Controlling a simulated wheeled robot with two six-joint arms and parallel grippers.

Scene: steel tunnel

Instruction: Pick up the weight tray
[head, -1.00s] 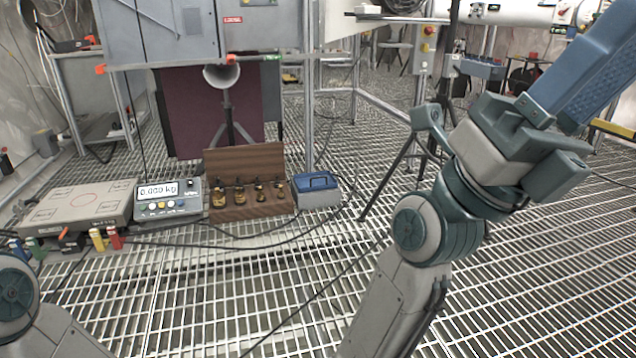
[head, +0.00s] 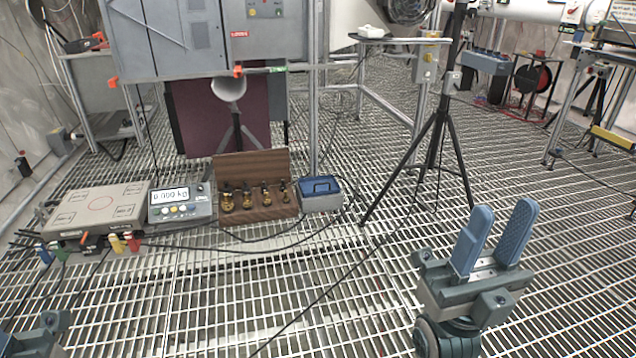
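The weight tray is a brown wooden case (head: 252,163) with a raised back panel, standing on the grating left of centre. Several brass weights (head: 246,196) stand in a row in it. My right gripper (head: 504,206) is at the lower right, pointing up, with its two blue fingers apart and nothing between them. It is well to the right of the tray and nearer to me. Only a piece of the end of my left arm (head: 52,322) shows in the bottom left corner; its fingers cannot be made out.
A scale display (head: 180,207) and a flat grey scale platform (head: 97,208) are left of the tray. A blue-lidded grey box (head: 320,195) stands close on its right. A black tripod (head: 440,130) is further right. Cables cross the mostly clear grating in front.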

